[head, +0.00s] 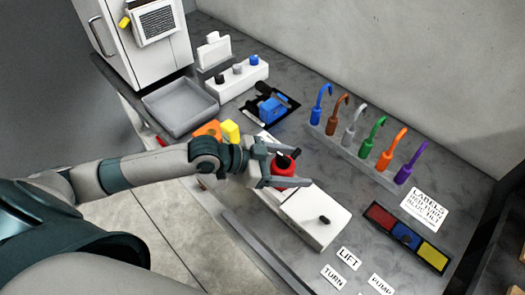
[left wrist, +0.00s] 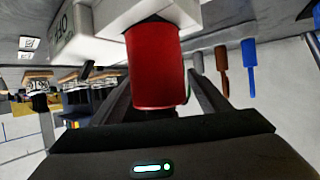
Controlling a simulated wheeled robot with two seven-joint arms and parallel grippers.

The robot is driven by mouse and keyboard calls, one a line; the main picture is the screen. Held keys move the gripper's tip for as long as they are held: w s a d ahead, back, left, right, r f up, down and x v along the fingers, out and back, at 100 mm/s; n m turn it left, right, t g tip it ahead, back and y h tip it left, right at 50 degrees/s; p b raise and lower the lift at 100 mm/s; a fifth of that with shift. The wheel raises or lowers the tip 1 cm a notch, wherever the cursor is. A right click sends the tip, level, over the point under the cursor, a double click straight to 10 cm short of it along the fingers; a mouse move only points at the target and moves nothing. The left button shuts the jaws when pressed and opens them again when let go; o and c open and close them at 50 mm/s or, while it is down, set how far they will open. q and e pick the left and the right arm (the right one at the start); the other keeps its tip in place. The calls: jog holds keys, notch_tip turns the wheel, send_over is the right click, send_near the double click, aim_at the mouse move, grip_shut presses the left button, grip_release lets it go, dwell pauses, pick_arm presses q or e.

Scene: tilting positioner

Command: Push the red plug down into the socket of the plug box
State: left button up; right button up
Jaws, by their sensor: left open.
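The red plug (head: 284,168) is a short red cylinder with a dark top. It stands at the far end of a long white box (head: 318,212), which appears to be the plug box. The left wrist view shows the red plug (left wrist: 155,70) large and close, its end against the white box (left wrist: 185,12). How deep it sits in the socket is hidden. My left gripper (head: 302,168) is open, with one finger on each side of the plug. In the left wrist view the fingers (left wrist: 165,92) flank the plug with visible gaps. My right gripper is not in view.
Orange (head: 208,130) and yellow (head: 229,131) blocks lie just beyond my left wrist. A rack of coloured hooked handles (head: 364,147) stands behind the plug box. A blue part on a black base (head: 271,107) and a grey tray (head: 180,107) are farther back.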

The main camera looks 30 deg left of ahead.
pick_arm(q)
jog(key=shift+a, duration=0.1)
jog(key=shift+b+v, duration=0.4)
jog(key=shift+v, duration=0.45)
jog(key=v, duration=1.5)
jog(key=shift+a+r, duration=0.15)
jog(key=shift+r, duration=0.05)
jog(key=shift+s, duration=0.2)
dwell(0.3)
